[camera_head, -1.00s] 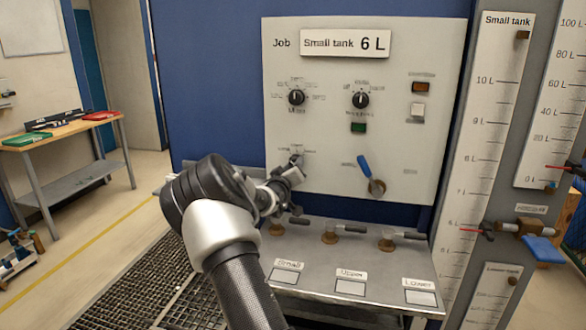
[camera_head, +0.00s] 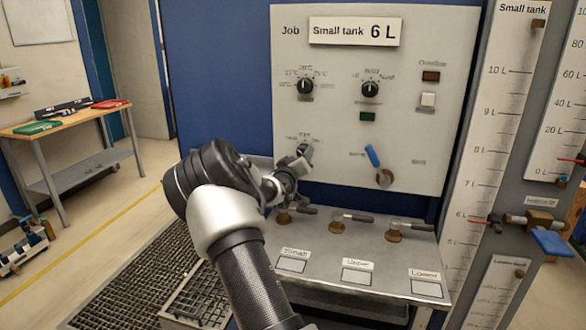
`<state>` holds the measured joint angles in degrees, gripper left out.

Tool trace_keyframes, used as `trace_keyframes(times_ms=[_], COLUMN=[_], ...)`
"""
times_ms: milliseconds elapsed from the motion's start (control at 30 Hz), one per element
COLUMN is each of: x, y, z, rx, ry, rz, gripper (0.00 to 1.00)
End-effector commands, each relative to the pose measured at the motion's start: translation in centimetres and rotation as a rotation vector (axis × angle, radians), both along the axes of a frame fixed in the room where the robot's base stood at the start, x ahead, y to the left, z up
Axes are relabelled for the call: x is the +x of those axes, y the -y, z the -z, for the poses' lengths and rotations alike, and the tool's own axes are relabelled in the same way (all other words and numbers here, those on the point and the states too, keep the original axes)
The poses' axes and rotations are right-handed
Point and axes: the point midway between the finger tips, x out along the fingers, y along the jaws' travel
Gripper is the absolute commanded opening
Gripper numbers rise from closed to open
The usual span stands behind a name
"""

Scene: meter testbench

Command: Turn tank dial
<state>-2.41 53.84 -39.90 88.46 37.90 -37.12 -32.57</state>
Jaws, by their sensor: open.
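The upright pale panel (camera_head: 440,60) carries several controls. A black dial (camera_head: 305,85) is at its upper left and another black dial (camera_head: 370,89) at its upper middle. A third dial (camera_head: 305,149) at the lower left is mostly hidden by my gripper. The dial labels are too blurred to tell which one is the tank dial. My gripper (camera_head: 300,160) is open, right at the lower-left dial. Its fingertips are small and partly hidden, so I cannot tell whether they touch the dial. A sign reading "Small tank 6 L" (camera_head: 355,31) is at the top of the panel.
A blue-handled valve (camera_head: 373,156) sits right of my gripper. Several tap valves (camera_head: 338,223) stand on the ledge below, close under my wrist. A small tank scale (camera_head: 497,120) is at the right. A workbench (camera_head: 75,127) stands at the left.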

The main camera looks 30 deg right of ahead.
Motion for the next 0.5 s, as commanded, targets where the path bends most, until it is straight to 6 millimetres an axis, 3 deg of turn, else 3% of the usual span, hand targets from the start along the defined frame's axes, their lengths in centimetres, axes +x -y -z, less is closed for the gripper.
trace_keyframes(times_ms=[500], x=[-7.7], y=[-9.3], z=[0.0], rx=[0.002], ry=[-0.001], rz=[-0.003], gripper=[0.51])
